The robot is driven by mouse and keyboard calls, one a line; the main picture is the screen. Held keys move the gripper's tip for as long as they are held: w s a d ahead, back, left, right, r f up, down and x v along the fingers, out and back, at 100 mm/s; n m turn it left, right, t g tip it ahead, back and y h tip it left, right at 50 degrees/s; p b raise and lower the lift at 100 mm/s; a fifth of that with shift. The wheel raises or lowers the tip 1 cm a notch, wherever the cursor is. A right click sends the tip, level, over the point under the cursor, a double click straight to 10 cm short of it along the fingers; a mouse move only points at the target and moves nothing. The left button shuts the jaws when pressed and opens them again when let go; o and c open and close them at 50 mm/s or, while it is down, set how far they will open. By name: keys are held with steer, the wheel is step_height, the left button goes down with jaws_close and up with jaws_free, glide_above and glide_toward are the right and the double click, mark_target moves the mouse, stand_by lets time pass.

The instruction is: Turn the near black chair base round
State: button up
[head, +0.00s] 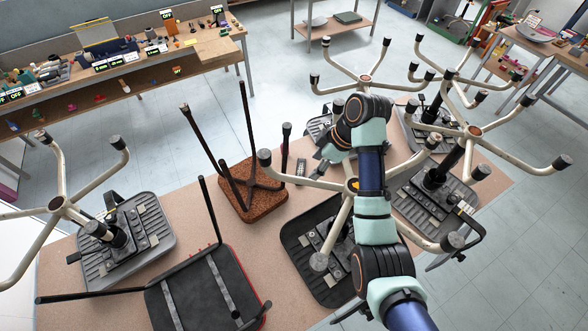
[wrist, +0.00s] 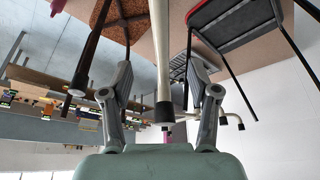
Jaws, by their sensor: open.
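The near black chair (head: 297,247) lies upside down on the table, its ribbed seat underneath. Its cream star base with dark foot caps (head: 265,157) stands above the seat, with its hub (head: 350,187) partly hidden by my arm. My gripper (head: 318,170) is beside the base in the head view, partly hidden. In the wrist view, my gripper (wrist: 163,95) is open. A cream leg (wrist: 160,50) with a dark cap runs between its two fingers, with gaps on both sides.
A brown four-legged chair (head: 255,205) and a red-edged black chair (head: 205,290) are upturned nearby, their thin legs sticking up. Another cream-based chair (head: 150,225) is at the left. More cream bases (head: 475,131) crowd the right and back.

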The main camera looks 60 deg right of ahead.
steer(key=x, duration=0.7)
steer(key=shift+s+a+f+b, duration=0.1)
steer(key=shift+s+f+b, duration=0.05)
steer(key=shift+f+b, duration=0.2)
jaws_close()
